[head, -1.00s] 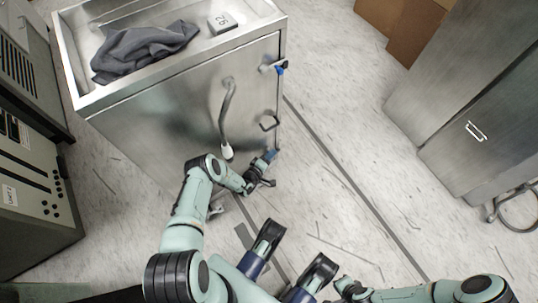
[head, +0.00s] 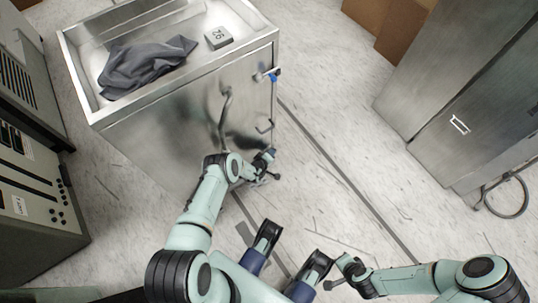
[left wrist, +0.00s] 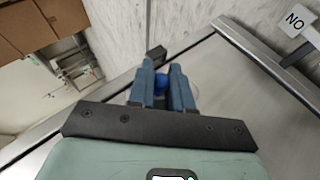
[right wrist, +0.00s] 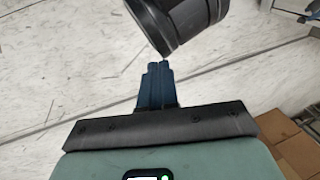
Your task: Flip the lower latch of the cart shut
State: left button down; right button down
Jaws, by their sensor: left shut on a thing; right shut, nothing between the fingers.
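The steel cart (head: 150,140) stands at left, its door side facing me. Its upper latch (head: 272,76), with a blue part, is at the door's right edge. My left gripper (head: 267,157) is low at that same edge, below the wire handle. In the left wrist view my left gripper (left wrist: 161,70) is shut on the lower latch, whose blue knob (left wrist: 161,84) shows between the fingers. A black block (left wrist: 157,52) is just past the fingertips. The latch is mostly hidden in the head view. My right gripper (right wrist: 160,68) is shut and empty, away from the cart.
A grey cloth (head: 148,66) and a block marked 26 (head: 218,38) lie on the cart top. A bent grey handle (head: 225,108) hangs on the door. Grey cabinets (head: 455,110) stand at right, a control console (head: 35,190) at left. The floor between is clear.

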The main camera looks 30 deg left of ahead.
pick_arm(q)
jog(key=c, duration=1.4)
grip_release()
jog(key=shift+o, duration=0.2)
jog(key=shift+r, duration=0.1)
